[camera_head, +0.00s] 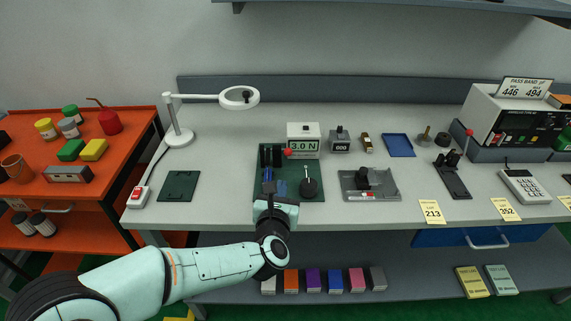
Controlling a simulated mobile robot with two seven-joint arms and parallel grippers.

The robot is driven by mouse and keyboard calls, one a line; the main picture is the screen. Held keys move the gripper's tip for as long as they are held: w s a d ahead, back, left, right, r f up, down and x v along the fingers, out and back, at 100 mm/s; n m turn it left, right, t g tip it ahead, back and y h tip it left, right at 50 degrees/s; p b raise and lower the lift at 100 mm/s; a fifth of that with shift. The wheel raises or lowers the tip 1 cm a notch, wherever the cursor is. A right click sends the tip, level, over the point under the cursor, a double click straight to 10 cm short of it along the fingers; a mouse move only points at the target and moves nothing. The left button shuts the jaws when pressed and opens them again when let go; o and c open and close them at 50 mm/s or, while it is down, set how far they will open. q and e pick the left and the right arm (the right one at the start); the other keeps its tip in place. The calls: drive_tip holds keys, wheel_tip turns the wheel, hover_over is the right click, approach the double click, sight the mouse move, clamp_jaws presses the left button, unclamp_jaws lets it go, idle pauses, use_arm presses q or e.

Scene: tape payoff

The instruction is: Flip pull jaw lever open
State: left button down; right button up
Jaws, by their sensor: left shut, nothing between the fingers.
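A small black fixture (271,157) stands at the back left of a dark green mat (312,189). A red knob (287,152) shows at its right side, in front of a force display (303,139) reading 3.0 N. A second black fixture (453,180) farther right carries an upright lever with a red knob (469,132). I cannot tell which of these is the pull jaw lever. My left gripper (273,194) is shut and empty over the front left of the mat, in front of the first fixture. It hides part of the mat. My right gripper is not in view.
A round black-knobbed part (309,187) stands close right of my gripper. A grey tray (382,194) with a black part lies farther right. A lamp (179,134) and a green plate (178,186) are to the left. Bare bench (222,190) lies between plate and mat.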

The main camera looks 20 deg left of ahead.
use_arm(q)
drive_tip(key=x, duration=0.4)
drive_tip(key=shift+w+a+r+p, duration=0.1)
drive_tip(key=shift+w+r+p, duration=0.3)
drive_tip(key=shift+w, duration=0.15)
drive_tip(key=shift+w+r+p, duration=0.35)
drive_tip(key=shift+w, duration=0.2)
drive_tip(key=shift+w+r, duration=0.35)
drive_tip(key=shift+w, duration=0.35)
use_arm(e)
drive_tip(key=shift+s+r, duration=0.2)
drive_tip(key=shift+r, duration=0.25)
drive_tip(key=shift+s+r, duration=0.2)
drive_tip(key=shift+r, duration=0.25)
use_arm(q)
drive_tip(key=shift+p, duration=0.4)
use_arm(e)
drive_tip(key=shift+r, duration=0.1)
